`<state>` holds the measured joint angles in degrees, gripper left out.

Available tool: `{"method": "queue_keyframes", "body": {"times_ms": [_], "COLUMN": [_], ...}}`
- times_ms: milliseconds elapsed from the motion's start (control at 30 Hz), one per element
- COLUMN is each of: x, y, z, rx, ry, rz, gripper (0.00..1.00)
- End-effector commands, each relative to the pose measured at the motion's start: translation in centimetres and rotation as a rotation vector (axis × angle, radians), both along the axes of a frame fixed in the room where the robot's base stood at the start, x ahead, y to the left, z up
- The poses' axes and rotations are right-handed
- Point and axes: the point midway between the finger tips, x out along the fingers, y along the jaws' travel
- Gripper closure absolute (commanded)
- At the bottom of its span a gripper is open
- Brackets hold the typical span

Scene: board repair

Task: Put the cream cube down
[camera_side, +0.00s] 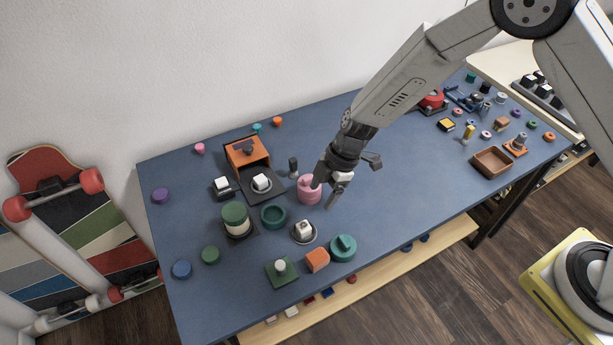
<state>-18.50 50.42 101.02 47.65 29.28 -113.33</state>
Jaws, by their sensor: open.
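My gripper (325,194) is open above the middle of the blue table, beside and partly in front of a pink round container (308,190). I see no cube clearly between its fingers. Several pale cubes could be the cream cube, and I cannot tell which it is. One pale cube (303,228) sits in a round grey dish (303,238), below and left of my gripper. A third pale block (222,183) sits on a dark base further left.
A green-and-cream cylinder (235,217), a green ring (273,216), an orange block (317,260) and a teal round piece (343,247) stand nearby. A brown tray (491,162) is at the right. The blue table (420,190) is clear right of my gripper.

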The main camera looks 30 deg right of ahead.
Motion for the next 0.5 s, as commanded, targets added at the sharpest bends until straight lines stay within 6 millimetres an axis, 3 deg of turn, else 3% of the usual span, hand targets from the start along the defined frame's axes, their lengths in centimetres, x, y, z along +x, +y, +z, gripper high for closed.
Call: {"method": "queue_keyframes", "body": {"times_ms": [200, 500], "x": [0.0, 0.0], "y": [-0.7, -0.8], "z": [1.5, 1.9], "rx": [0.0, -0.001], "ry": [-0.001, 0.0], "rz": [-0.001, 0.0], "gripper": [0.22, 0.22]}}
